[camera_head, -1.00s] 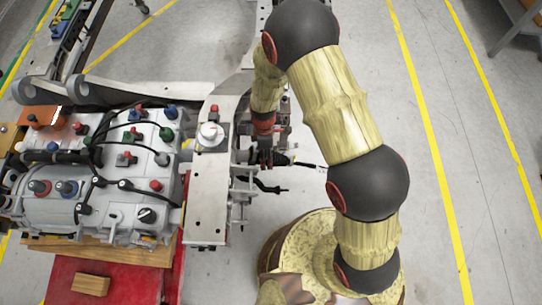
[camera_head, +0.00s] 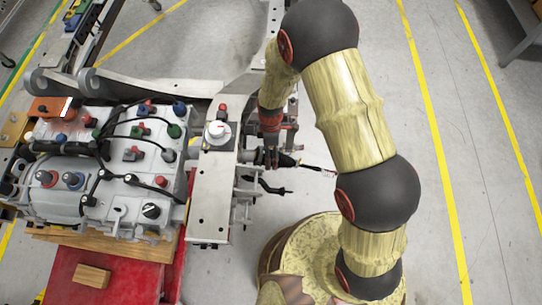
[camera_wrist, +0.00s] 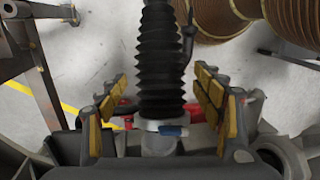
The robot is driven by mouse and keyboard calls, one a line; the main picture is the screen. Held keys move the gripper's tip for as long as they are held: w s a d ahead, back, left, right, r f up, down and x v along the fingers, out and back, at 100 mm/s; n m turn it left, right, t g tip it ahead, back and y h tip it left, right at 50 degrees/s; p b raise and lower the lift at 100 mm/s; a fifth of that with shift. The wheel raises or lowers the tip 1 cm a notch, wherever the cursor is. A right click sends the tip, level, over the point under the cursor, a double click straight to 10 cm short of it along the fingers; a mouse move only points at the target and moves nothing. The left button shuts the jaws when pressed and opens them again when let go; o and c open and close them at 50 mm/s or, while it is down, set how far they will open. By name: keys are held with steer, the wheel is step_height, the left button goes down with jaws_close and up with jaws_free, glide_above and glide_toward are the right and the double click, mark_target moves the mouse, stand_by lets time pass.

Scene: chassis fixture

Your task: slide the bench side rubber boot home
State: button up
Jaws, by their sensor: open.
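The black ribbed rubber boot (camera_wrist: 163,60) stands upright in the middle of the wrist view. Below it is a pale collar with a blue part (camera_wrist: 172,130). My gripper (camera_wrist: 160,103) is open, with its yellow-padded fingers on the left and right of the boot's lower end. Gaps show between the pads and the boot, so they look apart. In the head view my gripper (camera_head: 271,150) is just right of the pale chassis rail, at a dark part that looks like the boot (camera_head: 285,160). Whether the boot is fully seated cannot be told.
The pale chassis rail (camera_head: 212,205) and a grey engine block (camera_head: 110,205) with coloured caps and black hoses fill the left. A dark bent rod (camera_head: 268,187) sticks out below the gripper. A red stand (camera_head: 130,280) is at lower left.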

steer(key=r, duration=0.3)
steer(key=w+r, duration=0.1)
steer(key=r, duration=0.6)
steer(key=shift+w, duration=0.4)
steer(key=shift+s+m, duration=0.15)
steer(key=shift+m, duration=0.55)
steer(key=s+m, duration=0.1)
steer(key=s+d+m, duration=0.1)
steer(key=shift+s+d+f+m+g, duration=0.15)
steer(key=shift+s+m+g, duration=0.15)
steer(key=shift+m+g, duration=0.1)
steer(key=s+d+r+m+t, duration=0.2)
steer(key=s+d+r+m, duration=0.2)
steer(key=r, duration=0.7)
steer(key=s+d+r+m+t, duration=0.3)
steer(key=d+r, duration=0.5)
steer(key=r, duration=0.4)
steer(key=s+d+r+m+t, duration=0.3)
steer(key=s+d+r+m, duration=0.2)
steer(key=r, duration=0.6)
steer(key=shift+d+r+m, duration=0.35)
steer(key=shift+d+m, duration=0.45)
steer(key=shift+m, duration=0.4)
